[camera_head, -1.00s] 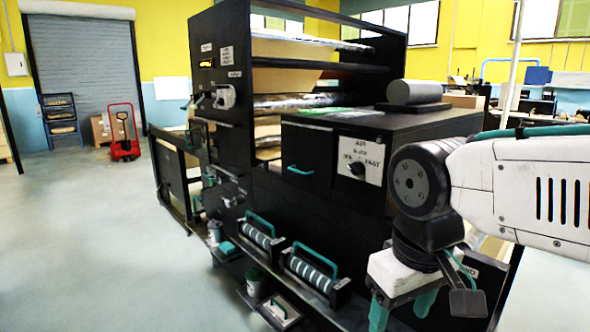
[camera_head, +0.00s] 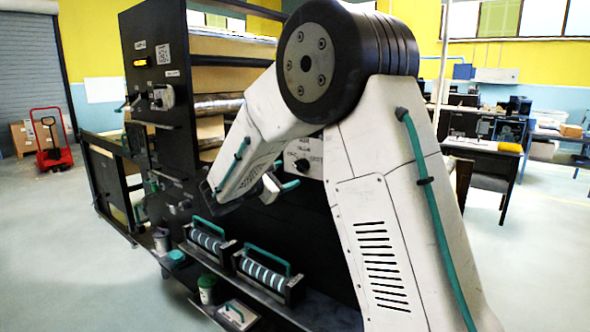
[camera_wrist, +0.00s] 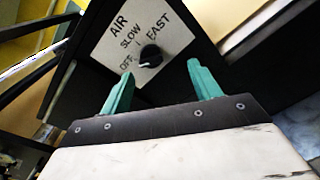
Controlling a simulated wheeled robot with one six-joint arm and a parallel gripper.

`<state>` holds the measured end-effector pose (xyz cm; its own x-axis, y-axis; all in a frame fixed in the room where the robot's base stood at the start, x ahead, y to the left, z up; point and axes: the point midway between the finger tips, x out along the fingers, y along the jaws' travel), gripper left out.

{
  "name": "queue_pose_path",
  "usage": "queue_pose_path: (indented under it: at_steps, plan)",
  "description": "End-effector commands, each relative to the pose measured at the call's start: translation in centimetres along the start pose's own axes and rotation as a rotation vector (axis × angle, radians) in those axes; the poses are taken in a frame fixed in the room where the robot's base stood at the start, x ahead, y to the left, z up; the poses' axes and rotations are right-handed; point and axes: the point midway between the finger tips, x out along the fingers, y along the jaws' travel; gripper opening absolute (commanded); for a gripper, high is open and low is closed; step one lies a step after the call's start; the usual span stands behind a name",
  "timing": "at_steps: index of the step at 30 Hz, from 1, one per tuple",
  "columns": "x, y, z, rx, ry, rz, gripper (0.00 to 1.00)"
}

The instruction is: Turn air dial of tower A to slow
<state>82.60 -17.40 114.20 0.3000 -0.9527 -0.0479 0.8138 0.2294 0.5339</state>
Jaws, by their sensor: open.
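The air dial (camera_wrist: 151,52) is a round black knob on a white plate (camera_wrist: 112,50) marked AIR, OFF, SLOW and FAST. In the wrist view its small white mark appears to point to the side where OFF is printed. The dial also shows in the head view (camera_head: 302,165), just right of my forearm. My gripper (camera_wrist: 160,70) has two teal fingers spread apart, empty, with the dial ahead of and between their tips. It looks apart from the dial, though the exact gap is hard to tell. In the head view my arm hides much of the gripper.
The plate sits on a black cabinet of a tall black machine (camera_head: 160,110). Two striped rollers with teal handles (camera_head: 265,275) and a cup (camera_head: 207,290) stand on a low ledge below. A red pallet jack (camera_head: 50,145) is far left. Open floor lies at left.

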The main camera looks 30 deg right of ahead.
Motion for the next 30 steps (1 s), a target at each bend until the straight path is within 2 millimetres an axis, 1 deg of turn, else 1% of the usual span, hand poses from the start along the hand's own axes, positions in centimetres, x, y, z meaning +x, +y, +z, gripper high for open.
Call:
queue_pose_path:
  at_steps: [1, 3, 5, 8, 15, 18, 23, 30]
  plan:
    - [0.1, 0.7, -0.8, -0.019, -0.008, 0.027, 0.63]
    - [0.3, 1.2, -1.4, -0.036, -0.016, 0.052, 0.63]
    - [0.7, 1.4, -1.5, -0.041, -0.019, 0.060, 0.63]
    - [1.9, 1.6, -1.5, -0.042, -0.021, 0.063, 0.63]
    - [5.8, 1.7, -1.4, -0.041, -0.021, 0.060, 0.63]
    - [7.0, 1.8, -1.4, -0.041, -0.020, 0.061, 0.63]
    - [7.9, 1.9, -1.4, -0.041, -0.019, 0.061, 0.63]
    - [8.0, 1.9, -1.4, -0.041, -0.018, 0.062, 0.63]
